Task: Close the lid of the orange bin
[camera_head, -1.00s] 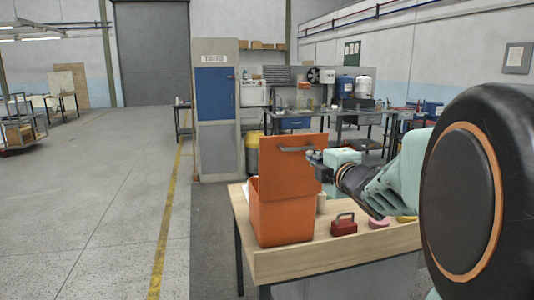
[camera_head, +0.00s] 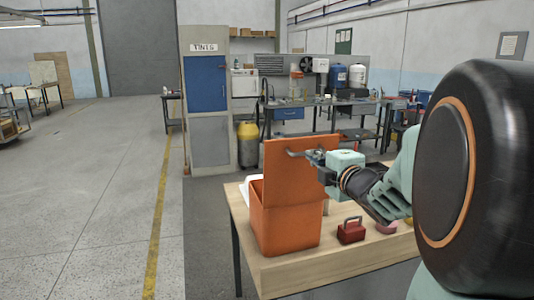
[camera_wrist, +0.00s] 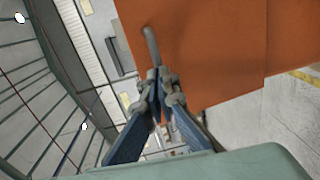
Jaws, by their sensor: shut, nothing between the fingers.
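The orange bin (camera_head: 286,226) stands on the wooden table near its left end. Its orange lid (camera_head: 296,178) stands upright, open, with a grey handle near the top of the face toward me. My gripper (camera_head: 316,156) is at the right part of the lid, close to the handle (camera_head: 294,153). In the wrist view, my gripper's fingertips (camera_wrist: 162,75) are together beside the end of the handle (camera_wrist: 151,42), in front of the orange lid (camera_wrist: 215,45). I cannot tell whether they touch it. The bin's inside is hidden.
A small red box with a handle (camera_head: 351,230) sits on the wooden table (camera_head: 300,272) right of the bin. A white item (camera_head: 250,186) shows behind the bin. Open floor lies to the left.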

